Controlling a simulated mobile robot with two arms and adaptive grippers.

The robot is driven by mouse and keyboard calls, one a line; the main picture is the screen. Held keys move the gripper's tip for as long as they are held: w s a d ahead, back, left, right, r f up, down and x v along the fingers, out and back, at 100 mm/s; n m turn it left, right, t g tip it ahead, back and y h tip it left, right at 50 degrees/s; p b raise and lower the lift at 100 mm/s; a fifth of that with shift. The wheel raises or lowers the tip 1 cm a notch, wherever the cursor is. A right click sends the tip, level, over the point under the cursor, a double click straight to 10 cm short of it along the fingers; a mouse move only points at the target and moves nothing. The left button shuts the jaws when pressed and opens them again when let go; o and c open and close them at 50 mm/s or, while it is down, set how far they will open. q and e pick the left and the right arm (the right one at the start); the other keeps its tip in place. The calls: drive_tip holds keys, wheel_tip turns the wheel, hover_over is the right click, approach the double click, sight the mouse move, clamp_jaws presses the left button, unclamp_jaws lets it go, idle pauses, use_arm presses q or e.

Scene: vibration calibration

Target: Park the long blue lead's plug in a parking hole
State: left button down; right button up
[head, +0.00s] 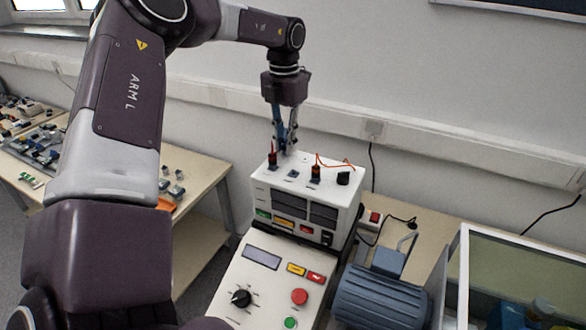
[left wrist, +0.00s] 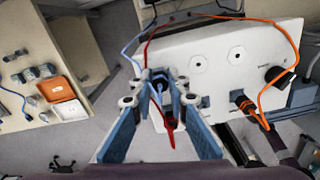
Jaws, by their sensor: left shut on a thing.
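My left gripper (head: 287,150) is at the rear left of the top of a white instrument box (head: 308,200). In the left wrist view its fingers (left wrist: 160,90) are closed around a dark blue plug (left wrist: 158,84), partly hidden between them. A thin light blue lead (left wrist: 128,60) curves up from there. Two round white holes (left wrist: 198,64) and (left wrist: 238,55) show on the box top, both free; they look like the parking holes. Whether the plug's tip touches the box is hidden. My right gripper is not in view.
A red plug (left wrist: 169,140) with a red lead stands close to the fingers. An orange lead's black plug (left wrist: 240,98) and a black knob (left wrist: 280,75) are on the box top. A blue motor (head: 380,298) stands to the front right.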

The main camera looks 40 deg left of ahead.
sight(285, 141)
use_arm(q)
drive_tip(key=shift+f, duration=0.2)
idle(0.4)
drive_tip(key=c, duration=1.8)
unclamp_jaws()
drive_tip(key=shift+r, duration=0.15)
drive_tip(key=shift+r+p, duration=1.55)
drive_tip(key=shift+r, duration=0.85)
wheel_tip(285, 141, up, 12)
